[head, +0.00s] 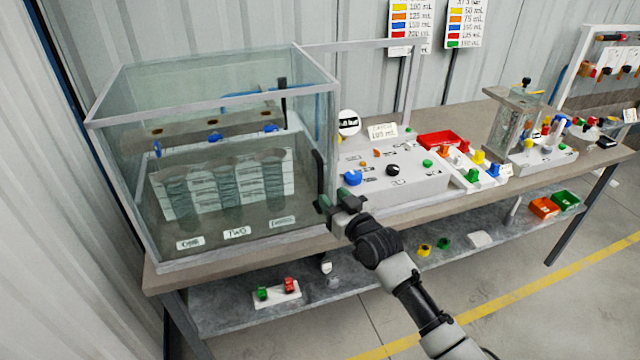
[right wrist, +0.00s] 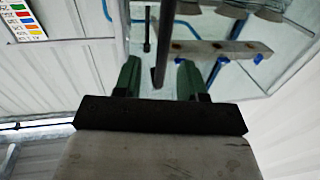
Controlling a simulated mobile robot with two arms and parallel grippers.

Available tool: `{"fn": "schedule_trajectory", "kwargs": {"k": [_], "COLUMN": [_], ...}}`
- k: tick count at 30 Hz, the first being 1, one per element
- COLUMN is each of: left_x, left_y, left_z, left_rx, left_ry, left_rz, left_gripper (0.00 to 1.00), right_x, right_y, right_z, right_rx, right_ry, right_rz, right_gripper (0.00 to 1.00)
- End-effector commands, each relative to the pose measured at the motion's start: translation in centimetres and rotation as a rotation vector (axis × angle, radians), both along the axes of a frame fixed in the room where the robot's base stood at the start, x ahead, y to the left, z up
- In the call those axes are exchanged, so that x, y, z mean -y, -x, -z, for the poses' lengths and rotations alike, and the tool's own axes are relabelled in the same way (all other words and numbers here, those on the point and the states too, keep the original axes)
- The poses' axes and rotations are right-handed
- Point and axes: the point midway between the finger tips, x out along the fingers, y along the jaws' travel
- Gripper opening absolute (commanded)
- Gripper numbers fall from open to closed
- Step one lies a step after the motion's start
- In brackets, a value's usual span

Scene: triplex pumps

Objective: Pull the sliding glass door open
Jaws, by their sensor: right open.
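The glass enclosure (head: 215,92) stands at the left end of the bench in the head view. A black upright handle (head: 319,176) is at its front right edge and shows as a dark bar (right wrist: 163,40) in the right wrist view. Which pane is the sliding door, and how far open it is, I cannot tell clearly. My right gripper (head: 334,203) is at the lower end of the handle. In the right wrist view its green fingers (right wrist: 160,76) are apart, with the bar between them; contact cannot be told. My left gripper is not in view.
A second dark bar (right wrist: 147,30) shows beyond the handle in the right wrist view. A white control panel (head: 400,185) stands right of the enclosure. A metal rail (head: 350,44) extends right from the enclosure's top. A lower shelf (head: 385,262) holds small coloured parts.

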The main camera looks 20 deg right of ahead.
Motion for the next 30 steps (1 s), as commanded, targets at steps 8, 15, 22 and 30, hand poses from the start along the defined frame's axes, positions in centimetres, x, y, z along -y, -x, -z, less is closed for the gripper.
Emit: {"fn": "schedule_trajectory", "kwargs": {"k": [8, 15, 22, 30], "left_x": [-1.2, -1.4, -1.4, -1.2], "left_y": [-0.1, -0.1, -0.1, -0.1], "left_z": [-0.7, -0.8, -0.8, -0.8], "left_rx": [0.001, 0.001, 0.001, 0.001], "left_ry": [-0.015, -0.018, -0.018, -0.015], "left_rz": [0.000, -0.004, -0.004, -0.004], "left_gripper": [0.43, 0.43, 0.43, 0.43], "right_x": [-1.0, -1.3, -1.3, -1.3], "right_y": [-4.3, -5.4, -5.4, -5.4], "right_z": [-0.1, 0.1, 0.1, 0.1], "right_rx": [-0.001, -0.001, -0.001, -0.001], "right_ry": [0.000, -0.001, -0.001, 0.000], "right_rz": [0.000, 0.000, 0.000, 0.000], "right_gripper": [0.41, 0.41, 0.41, 0.01]}}
